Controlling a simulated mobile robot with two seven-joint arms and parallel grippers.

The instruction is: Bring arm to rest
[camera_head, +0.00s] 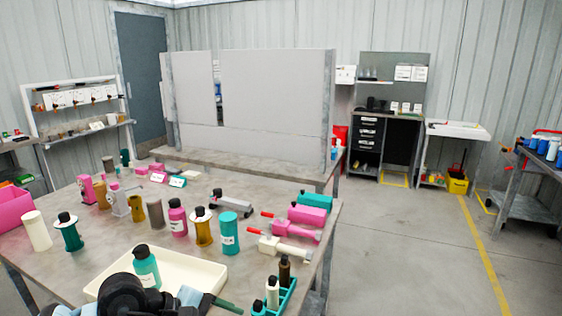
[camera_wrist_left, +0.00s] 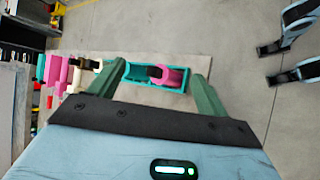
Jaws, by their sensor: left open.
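My left arm comes in at the bottom of the head view, and its green gripper fingers (camera_head: 228,304) show low at the front edge of the workbench (camera_head: 110,262). In the left wrist view my left gripper (camera_wrist_left: 160,85) has its two green fingers wide apart. A teal rack (camera_wrist_left: 144,68) and a pink cylinder (camera_wrist_left: 172,77) appear between and beyond the fingers; nothing is visibly gripped. In the head view a teal rack (camera_head: 291,297) with small bottles stands just right of the gripper.
A cream tray (camera_head: 205,268) holding a teal bottle (camera_head: 146,268) lies close behind my left arm. Several bottles and pump parts crowd the bench, including a teal cylinder (camera_head: 229,236) and a pink part (camera_head: 290,231). The floor (camera_head: 410,250) right of the bench is clear.

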